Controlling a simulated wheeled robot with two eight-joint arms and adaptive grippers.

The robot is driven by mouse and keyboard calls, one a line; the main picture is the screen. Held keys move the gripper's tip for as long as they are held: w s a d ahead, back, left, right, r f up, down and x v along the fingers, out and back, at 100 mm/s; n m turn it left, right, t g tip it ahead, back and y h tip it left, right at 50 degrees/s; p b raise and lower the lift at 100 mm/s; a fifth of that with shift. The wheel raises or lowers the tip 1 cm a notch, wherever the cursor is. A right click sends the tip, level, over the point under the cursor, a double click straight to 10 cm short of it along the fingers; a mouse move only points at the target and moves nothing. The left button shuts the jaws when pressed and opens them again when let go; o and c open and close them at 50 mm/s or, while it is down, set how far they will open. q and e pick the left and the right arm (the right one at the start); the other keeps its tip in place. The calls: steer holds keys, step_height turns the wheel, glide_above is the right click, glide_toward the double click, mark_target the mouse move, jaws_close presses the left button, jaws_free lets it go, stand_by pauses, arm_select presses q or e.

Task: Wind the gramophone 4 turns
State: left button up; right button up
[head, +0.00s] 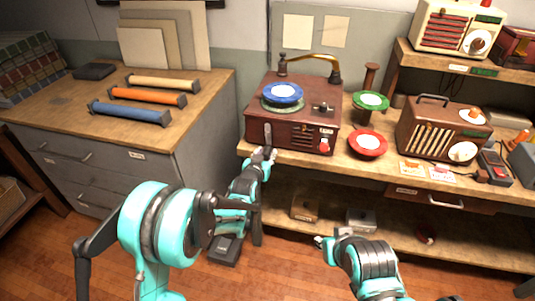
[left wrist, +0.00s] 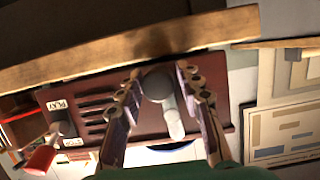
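The gramophone (head: 262,123) is a dark red-brown box on the right-hand workbench, with a blue record (head: 283,93) on its top and a curved brass arm (head: 320,58) behind. My left gripper (head: 263,154) is at its lower front left corner. In the left wrist view, a grey-white rounded crank knob (left wrist: 160,88) with a pale shaft lies between the two spread fingers, which show small gaps beside it.
A red spool (head: 367,144) and a green spool (head: 370,101) stand right of the gramophone, then a brown radio (head: 440,130). The bench edge lies close to my left gripper. A grey cabinet (head: 190,165) with colored rolls stands left.

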arm_select(q)
steer(key=shift+o, duration=1.2)
steer(key=v, duration=0.9)
steer(key=shift+p, duration=0.4)
